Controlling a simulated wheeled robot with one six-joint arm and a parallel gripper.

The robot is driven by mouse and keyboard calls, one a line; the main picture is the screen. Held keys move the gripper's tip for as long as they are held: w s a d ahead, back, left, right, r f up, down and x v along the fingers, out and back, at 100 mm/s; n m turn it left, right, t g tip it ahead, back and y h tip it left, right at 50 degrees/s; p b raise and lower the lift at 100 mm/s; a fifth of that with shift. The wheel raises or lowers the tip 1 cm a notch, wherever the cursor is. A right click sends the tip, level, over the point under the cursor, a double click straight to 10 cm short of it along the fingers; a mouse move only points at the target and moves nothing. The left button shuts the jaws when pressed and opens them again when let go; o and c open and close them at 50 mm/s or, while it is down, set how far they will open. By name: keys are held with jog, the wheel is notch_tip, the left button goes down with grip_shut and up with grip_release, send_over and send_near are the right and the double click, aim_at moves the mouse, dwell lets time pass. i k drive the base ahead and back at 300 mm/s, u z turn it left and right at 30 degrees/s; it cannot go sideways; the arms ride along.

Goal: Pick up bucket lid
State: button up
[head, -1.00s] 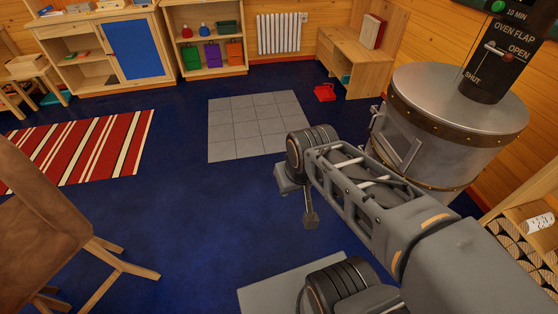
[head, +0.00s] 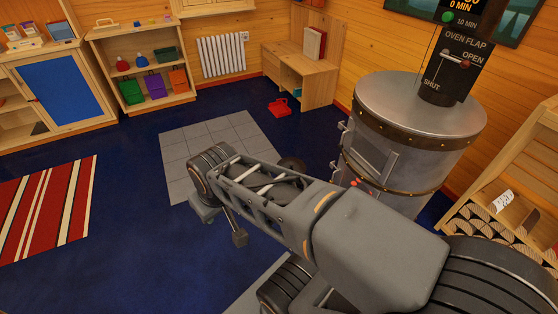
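I cannot make out a bucket lid for certain. A small red object (head: 279,107) lies on the blue floor in front of the wooden desk; it is too small to tell what it is. My arm reaches across the middle of the picture, over the floor and grey tiles. What looks like my gripper (head: 239,237) hangs below the arm's far joint, apart from the red object. Its fingers are too small and dark to read. A dark rounded shape (head: 292,165) shows partly behind my arm; I cannot tell what it is.
A round metal stove (head: 415,125) stands close on the right, with a wooden log rack (head: 520,170) beyond it. A desk (head: 315,70), radiator (head: 221,56) and shelf (head: 185,85) line the back. Blue floor (head: 125,190) is clear between the striped rug (head: 45,210) and grey tiles (head: 180,150).

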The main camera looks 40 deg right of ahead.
aim_at(295, 164)
jog(key=z, duration=0.35)
jog(key=i, duration=2)
jog(key=z, duration=1.55)
jog(key=i, duration=1.05)
jog(key=z, duration=0.75)
